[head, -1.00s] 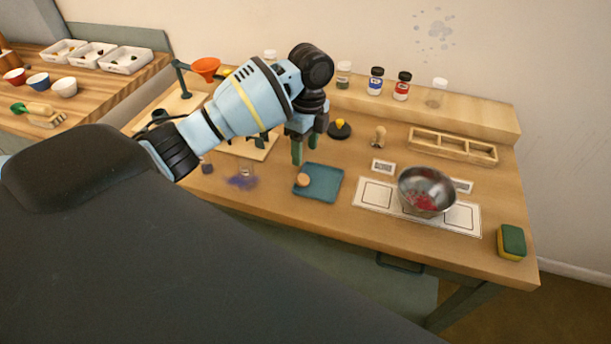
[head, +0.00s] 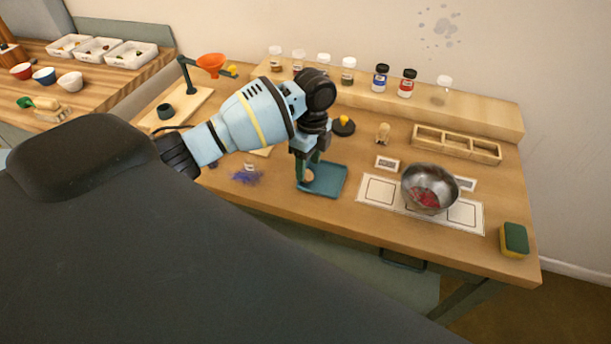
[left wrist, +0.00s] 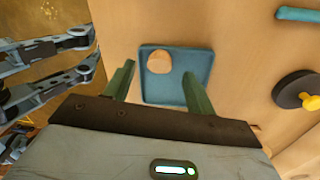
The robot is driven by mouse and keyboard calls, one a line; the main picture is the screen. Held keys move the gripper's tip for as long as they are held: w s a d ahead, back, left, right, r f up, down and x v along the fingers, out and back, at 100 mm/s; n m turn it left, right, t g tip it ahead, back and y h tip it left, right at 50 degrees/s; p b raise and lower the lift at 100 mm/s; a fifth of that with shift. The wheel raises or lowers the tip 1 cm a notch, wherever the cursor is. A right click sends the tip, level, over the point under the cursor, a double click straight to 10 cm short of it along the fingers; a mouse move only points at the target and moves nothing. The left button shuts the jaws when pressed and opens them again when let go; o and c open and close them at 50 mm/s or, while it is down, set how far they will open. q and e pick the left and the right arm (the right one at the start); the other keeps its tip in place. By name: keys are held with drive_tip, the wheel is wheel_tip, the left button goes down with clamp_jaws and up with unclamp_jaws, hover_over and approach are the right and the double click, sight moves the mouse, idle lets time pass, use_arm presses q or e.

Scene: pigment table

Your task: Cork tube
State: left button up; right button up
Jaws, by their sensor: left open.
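A round tan cork (head: 309,176) sits on the blue-teal tray (head: 330,186); in the left wrist view the cork (left wrist: 159,61) lies near one corner of the tray (left wrist: 165,93). My left gripper (head: 306,170) points down over the tray's left part. In the left wrist view its green fingers (left wrist: 158,73) stand apart, with the cork showing between them and nothing held. In the head view the fingers partly cover the cork. A small clear glass piece, perhaps the tube (head: 249,165), shows beside purple powder on the table; its shape is hard to make out.
A metal bowl (head: 430,188) with red powder stands on a white card mat (head: 377,190). A wooden compartment tray (head: 457,146), a sponge (head: 514,240) and a stand with an orange funnel (head: 210,62) are around. Jars line the back shelf (head: 465,110).

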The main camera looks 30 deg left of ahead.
use_arm(q)
drive_tip(key=shift+s+f, duration=0.2)
drive_tip(key=shift+f, duration=1.1)
drive_tip(key=c, duration=1.1)
